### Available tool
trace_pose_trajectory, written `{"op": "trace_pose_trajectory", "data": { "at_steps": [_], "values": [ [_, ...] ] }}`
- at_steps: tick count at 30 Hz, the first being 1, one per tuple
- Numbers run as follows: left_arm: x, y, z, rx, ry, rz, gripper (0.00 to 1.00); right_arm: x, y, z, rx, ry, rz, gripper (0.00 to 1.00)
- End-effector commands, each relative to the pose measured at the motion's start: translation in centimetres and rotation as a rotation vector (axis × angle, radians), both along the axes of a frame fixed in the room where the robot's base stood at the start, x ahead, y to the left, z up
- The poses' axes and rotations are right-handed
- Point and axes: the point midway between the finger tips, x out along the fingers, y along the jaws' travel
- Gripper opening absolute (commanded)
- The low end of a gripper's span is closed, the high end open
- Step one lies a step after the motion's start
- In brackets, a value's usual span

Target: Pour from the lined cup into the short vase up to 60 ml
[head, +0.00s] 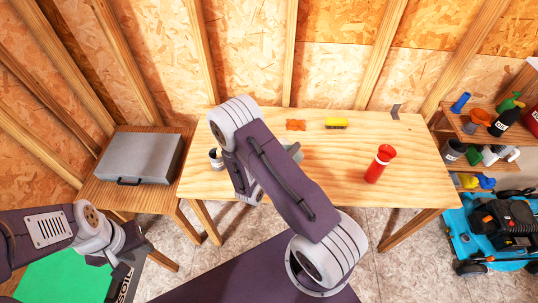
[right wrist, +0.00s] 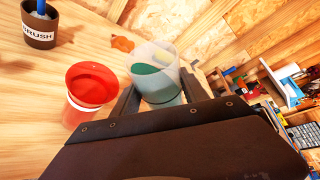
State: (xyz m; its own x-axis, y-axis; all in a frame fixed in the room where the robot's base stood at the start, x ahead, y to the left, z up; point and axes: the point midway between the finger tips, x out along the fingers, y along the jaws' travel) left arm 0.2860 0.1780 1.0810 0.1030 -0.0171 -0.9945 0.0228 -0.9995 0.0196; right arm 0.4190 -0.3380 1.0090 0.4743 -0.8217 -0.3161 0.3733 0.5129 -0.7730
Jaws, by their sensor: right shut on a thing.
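My right gripper (right wrist: 158,97) is shut on a clear cup (right wrist: 166,52) with teal liquid in it, which I take for the lined cup. Its lines do not show. In the head view only a grey-green bit of it (head: 297,151) shows past my right arm, which hides that gripper. An open red vessel (right wrist: 92,84) with a pale band stands left of the cup, apart from it; it may be the short vase. A red vessel (head: 378,168) with a pale band stands right on the bench in the head view; I cannot tell if they are the same. My left gripper (head: 138,250) is low at the left, its jaws unclear.
A brush cup (right wrist: 40,30) stands at the bench's left end. A grey case (head: 140,157) lies on the side table. A blue mower (head: 500,235) stands right.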

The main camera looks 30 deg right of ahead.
Motion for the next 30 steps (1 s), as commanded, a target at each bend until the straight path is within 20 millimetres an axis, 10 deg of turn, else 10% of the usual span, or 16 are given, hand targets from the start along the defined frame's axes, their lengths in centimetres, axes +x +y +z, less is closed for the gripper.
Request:
{"op": "trace_pose_trajectory", "data": {
  "at_steps": [30],
  "values": [
    [0.0,0.0,-0.2,0.0,0.0,0.0,0.36,-0.04,-0.04,-0.24,-0.044,0.044,0.0,0.04]
  ]
}}
